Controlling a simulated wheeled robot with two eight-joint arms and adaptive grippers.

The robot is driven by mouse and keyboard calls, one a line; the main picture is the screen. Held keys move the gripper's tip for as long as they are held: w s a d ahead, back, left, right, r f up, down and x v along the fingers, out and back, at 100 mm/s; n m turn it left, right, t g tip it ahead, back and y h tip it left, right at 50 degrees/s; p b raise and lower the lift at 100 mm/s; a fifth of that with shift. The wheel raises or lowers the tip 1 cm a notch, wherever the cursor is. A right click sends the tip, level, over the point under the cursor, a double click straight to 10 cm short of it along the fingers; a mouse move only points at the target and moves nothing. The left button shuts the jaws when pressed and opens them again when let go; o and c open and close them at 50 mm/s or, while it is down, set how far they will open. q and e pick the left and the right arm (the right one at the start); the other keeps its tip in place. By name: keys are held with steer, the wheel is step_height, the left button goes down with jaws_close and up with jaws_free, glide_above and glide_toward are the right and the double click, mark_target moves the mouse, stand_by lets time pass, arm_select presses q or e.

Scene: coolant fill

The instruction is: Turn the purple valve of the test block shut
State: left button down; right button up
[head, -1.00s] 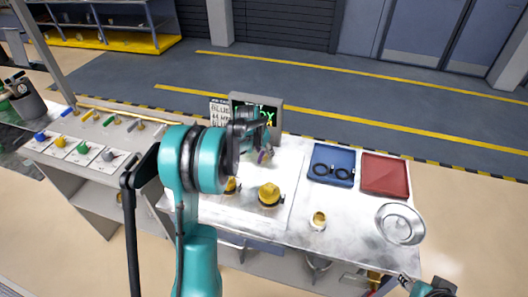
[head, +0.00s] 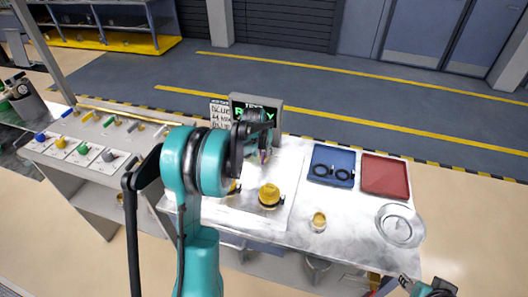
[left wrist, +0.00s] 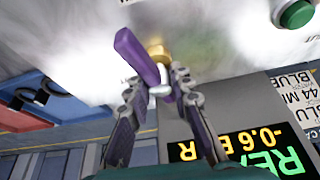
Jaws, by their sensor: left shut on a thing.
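The purple valve handle (left wrist: 142,62) is a flat lever on a brass fitting (left wrist: 159,52) in the left wrist view. In the head view only a small purple piece of it (head: 263,156) shows below my left gripper (head: 262,148). In the left wrist view the two fingers of my left gripper (left wrist: 158,88) stand on either side of the lever, shut on it. The lever lies slanted across the picture. My right gripper (head: 404,283) shows only in part at the bottom right of the head view; its fingers are too small to read.
The display (head: 274,104) stands behind the valve; in the left wrist view it reads about -0.6. A green button (left wrist: 296,13) is near it. Yellow-topped fittings (head: 269,194), a blue tray (head: 333,152), a red tray (head: 385,188) and a round dish (head: 400,225) share the bench.

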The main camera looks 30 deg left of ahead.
arm_select(q)
steer(key=n+y, duration=0.1)
steer(key=n, duration=0.3)
steer(key=shift+g+y, duration=0.4)
steer(key=n+g+y, duration=0.1)
steer(key=n, duration=0.5)
steer(key=n+g, duration=0.1)
steer(key=n, duration=0.1)
steer(key=shift+g+y, duration=0.3)
steer(key=shift+y, duration=0.1)
steer(key=shift+n+g+p, duration=0.4)
steer(key=shift+n+g, duration=0.1)
steer(key=shift+n, duration=1.2)
steer(key=shift+s, duration=0.1)
steer(key=c, duration=1.3)
jaws_free()
steer(key=shift+c, duration=0.2)
steer(key=shift+r, duration=0.1)
